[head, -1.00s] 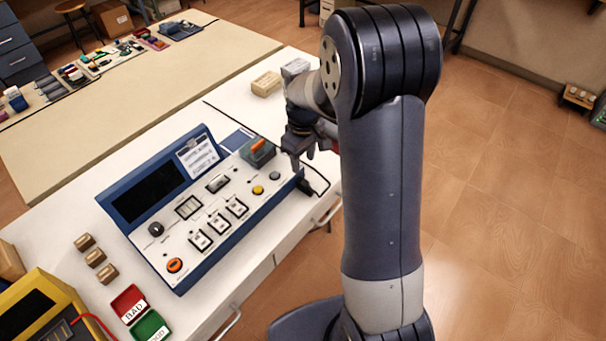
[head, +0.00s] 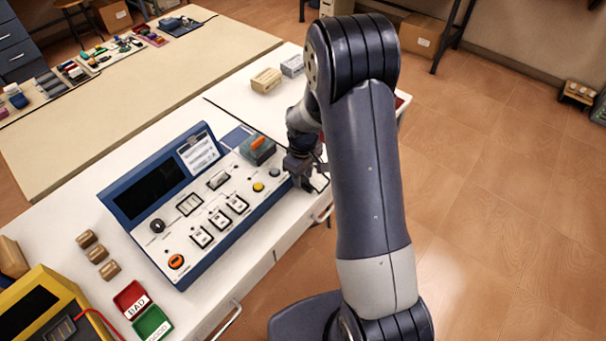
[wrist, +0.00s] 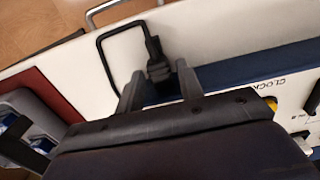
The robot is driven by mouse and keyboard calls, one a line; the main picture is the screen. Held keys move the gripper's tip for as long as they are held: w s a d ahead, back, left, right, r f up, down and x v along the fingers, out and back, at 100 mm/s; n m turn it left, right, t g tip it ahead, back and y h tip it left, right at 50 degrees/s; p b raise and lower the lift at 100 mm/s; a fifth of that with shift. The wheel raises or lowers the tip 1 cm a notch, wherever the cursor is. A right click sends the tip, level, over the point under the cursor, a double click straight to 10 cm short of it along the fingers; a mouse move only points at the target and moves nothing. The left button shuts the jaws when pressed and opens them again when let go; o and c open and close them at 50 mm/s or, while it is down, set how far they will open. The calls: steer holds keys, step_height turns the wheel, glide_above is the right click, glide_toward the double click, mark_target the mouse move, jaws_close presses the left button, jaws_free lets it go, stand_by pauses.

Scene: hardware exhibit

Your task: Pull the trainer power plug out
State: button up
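The trainer (head: 215,205) is a blue-framed sloped panel with a dark screen, knobs and switches, standing on the white bench. In the wrist view its blue side (wrist: 235,72) lies at the right. The black power plug (wrist: 158,66) is at the trainer's side, its cord running up and looping left; how deeply it is seated cannot be seen. My gripper (wrist: 158,84) is open, with one finger on each side of the plug and visible gaps between. In the head view my gripper (head: 307,178) is at the trainer's right end and hides the plug.
The black cord (wrist: 103,52) lies on the white bench (wrist: 205,40) near its edge. A drawer handle (wrist: 115,8) sticks out below that edge. A dark box with an orange switch (head: 258,148) stands close to my gripper. Small boxes (head: 267,80) sit farther back.

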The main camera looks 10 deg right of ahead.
jaws_close()
stand_by(0.3)
steer(key=shift+s+d+b, duration=0.45)
steer(key=shift+s+d, duration=0.2)
steer(key=shift+s, duration=0.35)
steer(key=shift+o, duration=1.1)
jaws_free()
steer(key=shift+d, duration=0.1)
steer(key=shift+r, duration=0.15)
step_height(320, 180, up, 11)
steer(key=shift+f+b, duration=0.2)
steer(key=shift+b, duration=0.25)
